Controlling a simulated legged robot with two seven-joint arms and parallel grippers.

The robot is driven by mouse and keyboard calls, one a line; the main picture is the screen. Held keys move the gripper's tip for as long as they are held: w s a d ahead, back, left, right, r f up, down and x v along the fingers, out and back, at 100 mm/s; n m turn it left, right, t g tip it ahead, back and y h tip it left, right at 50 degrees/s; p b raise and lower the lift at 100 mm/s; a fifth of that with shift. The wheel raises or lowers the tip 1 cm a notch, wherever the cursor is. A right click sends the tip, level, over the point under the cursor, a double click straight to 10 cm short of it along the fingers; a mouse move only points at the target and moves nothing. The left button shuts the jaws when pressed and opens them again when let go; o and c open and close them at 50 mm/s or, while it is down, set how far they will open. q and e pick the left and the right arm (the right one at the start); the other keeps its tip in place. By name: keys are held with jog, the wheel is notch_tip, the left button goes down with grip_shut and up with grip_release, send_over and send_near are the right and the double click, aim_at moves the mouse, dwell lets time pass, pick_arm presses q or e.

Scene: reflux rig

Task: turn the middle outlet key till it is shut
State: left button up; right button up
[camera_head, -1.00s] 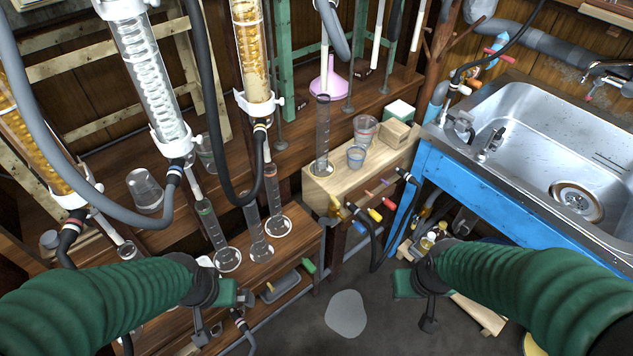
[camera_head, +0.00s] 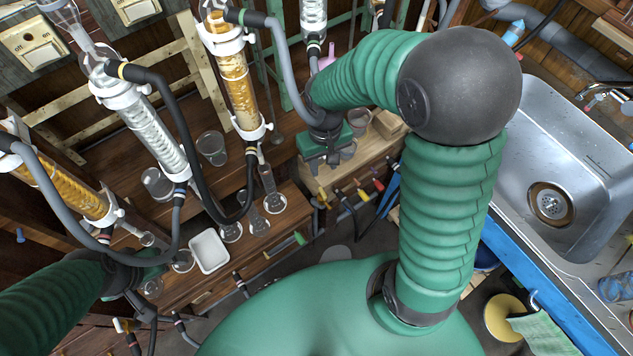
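My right gripper (camera_head: 324,164) hangs above the box's left end, apart from the keys. Its two dark fingers look spread, with nothing between them. My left gripper (camera_head: 146,312) is at the lower left, away from the keys; its fingers are unclear.
Glass condensers (camera_head: 152,130) with black and grey hoses stand at the left. Cylinders and a white tray (camera_head: 209,251) sit on the lower wooden shelf. A steel sink (camera_head: 550,150) is at the right. My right arm covers the middle of the view.

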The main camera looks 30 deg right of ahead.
jog(key=b, duration=0.2)
send_near(323, 193)
jog(key=f, duration=0.2)
jog(key=f+b, duration=0.1)
jog(key=f, duration=0.2)
jog(key=f+b, duration=0.1)
jog(key=f, duration=0.2)
jog(key=shift+s+d, duration=0.1)
jog(key=shift+d, duration=0.15)
jog(key=shift+a+f, duration=0.1)
jog(key=shift+f, duration=0.2)
jog(key=shift+a, duration=0.35)
jog(key=shift+d, duration=0.3)
grip_shut()
pick_arm(q)
jog(key=x, duration=0.2)
jog(key=s+x, duration=0.1)
jog(key=x, duration=0.1)
jog(key=shift+w+a+f, duration=0.1)
jog(key=shift+a+f, duration=0.05)
jog(key=shift+f, duration=0.35)
pick_arm(e)
jog(key=shift+a, duration=0.1)
